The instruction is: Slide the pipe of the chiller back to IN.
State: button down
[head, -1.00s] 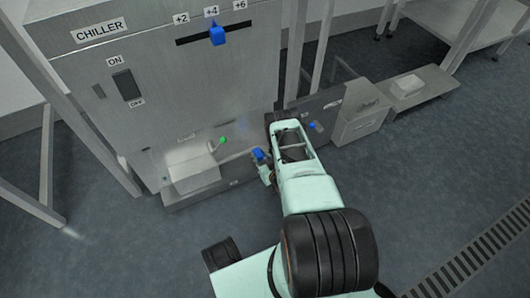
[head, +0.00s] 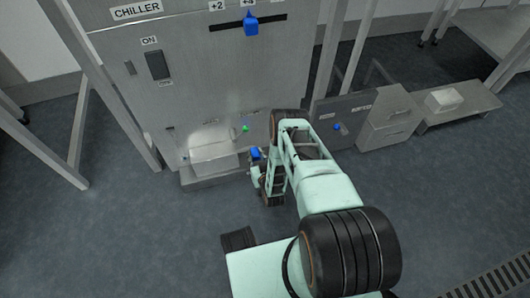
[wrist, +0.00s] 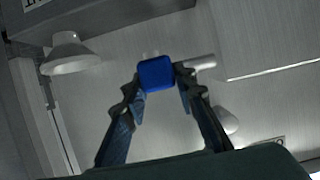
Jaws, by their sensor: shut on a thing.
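The chiller (head: 200,95) is a tall grey steel cabinet in the head view. My gripper (head: 260,168) is low at its front right, and my arm hides part of the front there. In the wrist view my gripper (wrist: 157,84) is shut on a blue block-shaped handle (wrist: 157,73). The handle also shows in the head view (head: 255,153), below and right of a small green light (head: 245,128). A short grey cylinder (wrist: 197,63), perhaps the pipe, shows just right of the handle. I cannot read any IN mark.
A blue slider (head: 251,27) sits in a slot high on the chiller, with a dark ON/OFF switch (head: 158,66) to its left. A box (head: 212,156) juts out low on the front. A cabinet with another blue knob (head: 337,127) stands right. Floor in front is open.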

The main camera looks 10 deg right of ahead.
jog(key=shift+w+a, duration=0.1)
jog(key=shift+a, duration=1.55)
jog(key=shift+a+r, duration=0.1)
jog(key=c, duration=1.6)
grip_release()
